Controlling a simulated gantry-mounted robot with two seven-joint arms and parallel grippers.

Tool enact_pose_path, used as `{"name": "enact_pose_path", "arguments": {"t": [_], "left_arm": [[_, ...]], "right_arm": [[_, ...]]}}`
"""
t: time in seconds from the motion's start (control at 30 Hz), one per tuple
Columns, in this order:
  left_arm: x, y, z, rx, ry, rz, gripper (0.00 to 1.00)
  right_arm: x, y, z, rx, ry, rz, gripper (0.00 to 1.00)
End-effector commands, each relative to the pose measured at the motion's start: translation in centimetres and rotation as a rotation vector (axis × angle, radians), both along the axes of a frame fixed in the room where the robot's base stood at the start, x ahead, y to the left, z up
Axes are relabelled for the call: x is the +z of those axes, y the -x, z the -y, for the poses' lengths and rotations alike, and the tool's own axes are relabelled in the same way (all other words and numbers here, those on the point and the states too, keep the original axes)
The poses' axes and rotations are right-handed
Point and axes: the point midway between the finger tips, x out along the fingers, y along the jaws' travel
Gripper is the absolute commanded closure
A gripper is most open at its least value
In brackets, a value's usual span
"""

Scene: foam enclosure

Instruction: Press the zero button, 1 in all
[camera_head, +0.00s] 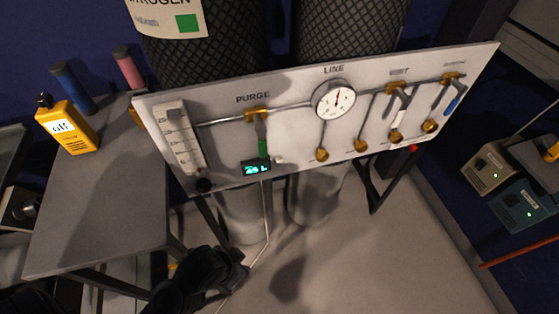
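A white gauge panel (225,124) stands across the middle, tilted in the view. A small dark display with green digits (256,168) sits at its lower edge, below the PURGE valve. A small pale round button (280,160) sits just right of the display; I cannot read any label on it. My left gripper (230,282) is a dark shape at the bottom, well below the panel and apart from it. Its fingers are too dark to tell open from shut. My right gripper is not in view.
A grey table (105,210) at left bears a yellow meter reading "off" (68,127). Blue (74,88) and pink (128,68) cylinders stand behind. The panel carries a round gauge (334,99), a flowmeter (180,138) and brass valves. Grey floor (370,255) is open below the panel.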

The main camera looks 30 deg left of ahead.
Motion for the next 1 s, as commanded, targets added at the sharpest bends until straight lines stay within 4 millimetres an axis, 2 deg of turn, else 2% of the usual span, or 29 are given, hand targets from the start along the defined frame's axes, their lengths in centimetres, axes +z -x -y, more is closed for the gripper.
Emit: {"name": "enact_pose_path", "arguments": {"t": [0.03, 0.17, 0.2, 1.0], "left_arm": [[0.00, -0.01, 0.00, 0.000, 0.000, 0.000, 0.79], [0.00, -0.01, 0.00, 0.000, 0.000, 0.000, 0.99], [0.00, -0.01, -0.01, 0.000, 0.000, 0.000, 1.00], [-0.02, 0.00, -0.22, -0.006, -0.009, 0.000, 1.00]], "right_arm": [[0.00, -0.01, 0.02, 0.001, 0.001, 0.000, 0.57], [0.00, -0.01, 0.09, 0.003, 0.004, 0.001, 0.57], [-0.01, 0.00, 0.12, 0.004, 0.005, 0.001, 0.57], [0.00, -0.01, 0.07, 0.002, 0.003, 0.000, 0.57]]}}
